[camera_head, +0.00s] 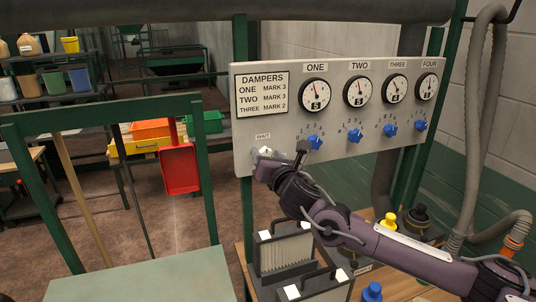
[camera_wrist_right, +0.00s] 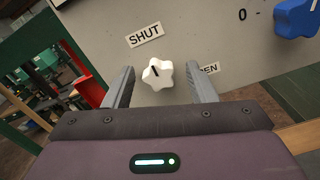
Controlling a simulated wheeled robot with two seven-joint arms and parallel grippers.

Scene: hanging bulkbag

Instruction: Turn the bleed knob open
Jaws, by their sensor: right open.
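The bleed knob (camera_wrist_right: 158,74) is white and star-shaped, on the grey panel between a SHUT label (camera_wrist_right: 145,35) and a partly hidden label ending in EN (camera_wrist_right: 209,69). Its short black mark points up, toward the SHUT label. My right gripper (camera_wrist_right: 163,84) is open, with one finger on each side of the knob; gaps show between both fingers and the knob. In the head view my right gripper (camera_head: 264,161) is at the panel's lower left corner and mostly hides the knob. My left gripper is not in view.
The panel (camera_head: 300,158) carries several round gauges and blue knobs (camera_head: 315,142) right of the bleed knob. A DAMPERS card (camera_head: 262,94) is above. Below stand filter-like boxes (camera_head: 285,250) on a wooden bench. A red scoop (camera_head: 180,168) hangs from a green frame at left.

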